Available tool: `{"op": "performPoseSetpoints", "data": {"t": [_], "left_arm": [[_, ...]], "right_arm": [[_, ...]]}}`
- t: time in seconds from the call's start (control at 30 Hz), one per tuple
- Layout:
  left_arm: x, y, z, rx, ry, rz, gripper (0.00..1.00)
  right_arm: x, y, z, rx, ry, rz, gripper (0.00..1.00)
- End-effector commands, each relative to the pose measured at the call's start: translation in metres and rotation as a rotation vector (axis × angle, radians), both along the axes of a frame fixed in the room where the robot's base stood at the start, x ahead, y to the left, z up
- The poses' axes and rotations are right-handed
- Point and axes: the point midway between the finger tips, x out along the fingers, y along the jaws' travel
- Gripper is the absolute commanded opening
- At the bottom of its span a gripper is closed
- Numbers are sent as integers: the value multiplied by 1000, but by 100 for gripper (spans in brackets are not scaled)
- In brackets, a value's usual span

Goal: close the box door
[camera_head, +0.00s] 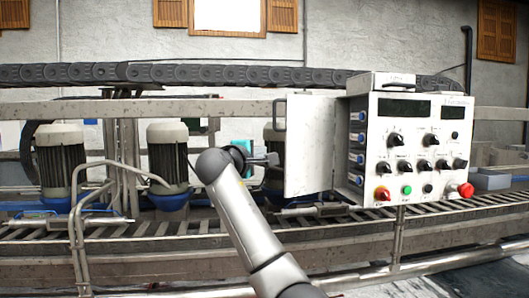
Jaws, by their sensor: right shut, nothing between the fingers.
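The white control box (418,150) stands at right centre on a post, with knobs and coloured buttons on its front. Its white door (311,147) stands open on the box's left, showing a column of blue-marked parts inside. A dark handle (279,115) sits at the door's outer left edge. My right arm rises from the bottom. My right gripper (273,160) is shut and empty, pointing right, at the door's left edge below the handle. I cannot tell whether it touches the door. My left gripper is not in view.
A metal frame rail (130,108) and a dark chain track (190,73) run behind. Grey motors (167,155) stand at left. A slatted conveyor (110,238) runs below the box. A red button (466,190) sticks out at the box's lower right.

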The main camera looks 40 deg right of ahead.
Motion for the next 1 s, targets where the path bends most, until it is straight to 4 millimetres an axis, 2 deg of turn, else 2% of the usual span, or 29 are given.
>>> {"op": "performPoseSetpoints", "data": {"t": [0.2,0.67,1.0], "left_arm": [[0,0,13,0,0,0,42],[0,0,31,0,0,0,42],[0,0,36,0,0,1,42]], "right_arm": [[15,-29,2,3,1,-3,0],[41,-73,1,3,1,-1,0],[17,-68,0,1,-3,1,0]]}}
